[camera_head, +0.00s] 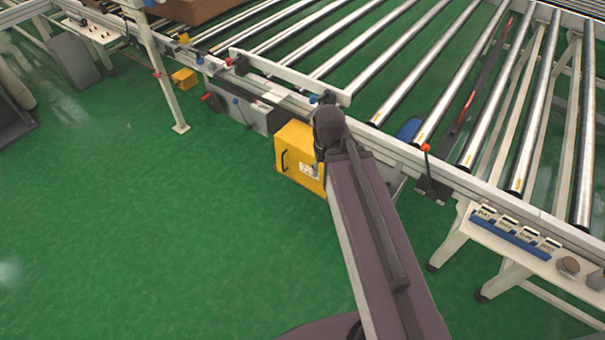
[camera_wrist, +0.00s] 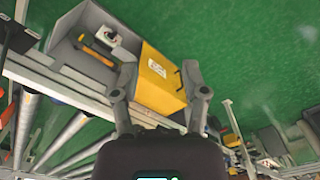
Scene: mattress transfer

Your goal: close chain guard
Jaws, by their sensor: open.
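The chain guard is a yellow box-shaped cover (camera_head: 294,152) with a dark handle and a white label, below the roller conveyor's side rail. My arm hides its right part in the head view. In the wrist view the yellow cover (camera_wrist: 160,80) lies beyond and between my fingers, its dark handle near the right finger. To its left a grey housing (camera_wrist: 62,52) stands open, with an orange part and a pale part showing inside. I cannot tell whether a finger touches the cover.
The roller conveyor (camera_head: 400,75) fills the upper right. A grey box (camera_head: 250,108) hangs under its rail, left of the guard. A white stand with a blue tray (camera_head: 510,232) is at lower right. The green floor (camera_head: 150,220) is clear at left.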

